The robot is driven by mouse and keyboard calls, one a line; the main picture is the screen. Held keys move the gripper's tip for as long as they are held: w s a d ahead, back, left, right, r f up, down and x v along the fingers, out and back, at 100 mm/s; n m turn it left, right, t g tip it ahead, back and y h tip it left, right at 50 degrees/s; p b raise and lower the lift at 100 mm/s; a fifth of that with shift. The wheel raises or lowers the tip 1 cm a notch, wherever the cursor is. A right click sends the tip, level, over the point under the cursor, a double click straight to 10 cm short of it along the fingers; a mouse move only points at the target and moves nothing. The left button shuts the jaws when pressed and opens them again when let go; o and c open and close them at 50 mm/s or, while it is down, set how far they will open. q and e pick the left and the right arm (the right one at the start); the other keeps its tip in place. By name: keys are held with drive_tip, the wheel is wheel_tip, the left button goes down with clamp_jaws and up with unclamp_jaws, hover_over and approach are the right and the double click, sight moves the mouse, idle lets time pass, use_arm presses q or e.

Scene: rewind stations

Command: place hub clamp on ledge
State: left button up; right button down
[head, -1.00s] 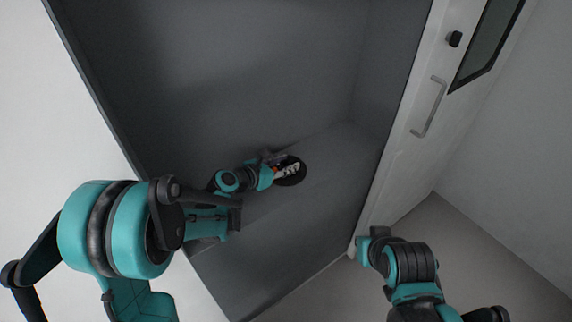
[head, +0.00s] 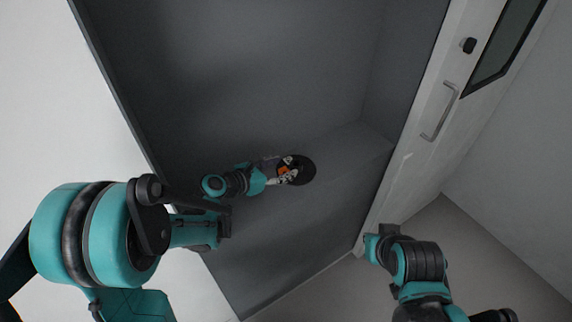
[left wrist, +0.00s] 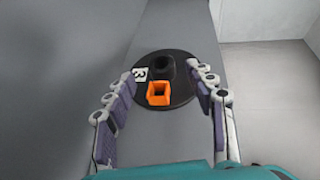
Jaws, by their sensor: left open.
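The hub clamp, a round black disc (head: 307,165) with a raised black hub and an orange square part (left wrist: 159,93), lies on the grey ledge (head: 345,150). A small white marker tag (left wrist: 140,74) sits on the disc. My left gripper (head: 288,176) is open at the near left edge of the disc. In the left wrist view its fingers (left wrist: 165,97) stand apart on either side of the disc, with the hub and orange part between them; I cannot tell whether they touch it.
The ledge lies inside a dark grey recess with a tall back wall (head: 250,80). A white door (head: 425,150) with a metal handle (head: 440,112) stands to the right. The ledge beyond the disc is clear.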

use_arm(q)
drive_tip(key=shift+s+a+r, duration=0.1)
drive_tip(key=shift+s+a, duration=0.1)
drive_tip(key=shift+s, duration=0.05)
drive_tip(key=s+m, duration=0.1)
drive_tip(key=m, duration=0.1)
drive_tip(key=s+a+r+m+y, duration=0.1)
drive_tip(key=s+m, duration=0.1)
drive_tip(key=s+m+g+y, duration=0.1)
drive_tip(key=s+m, duration=0.1)
drive_tip(key=shift+a+r+m, duration=0.2)
drive_tip(key=shift+r+m, duration=0.15)
drive_tip(key=shift+m, duration=0.05)
drive_tip(key=s+m, duration=0.1)
drive_tip(key=m, duration=0.1)
drive_tip(key=s+a+m+y, duration=0.1)
drive_tip(key=s+m, duration=0.1)
drive_tip(key=s+a+m+g+y, duration=0.1)
drive_tip(key=s+m, duration=0.1)
drive_tip(key=shift+s+a+r, duration=0.2)
drive_tip(key=shift+a+r, duration=0.05)
drive_tip(key=shift+r, duration=0.15)
drive_tip(key=s+a+m+y, duration=0.5)
drive_tip(key=s+a+m, duration=0.3)
drive_tip(key=s+m, duration=0.4)
drive_tip(key=m, duration=0.2)
drive_tip(key=shift+s+a+m+g, duration=0.15)
drive_tip(key=shift+a+m+g, duration=0.15)
drive_tip(key=shift+g, duration=0.1)
drive_tip(key=shift+f, duration=0.1)
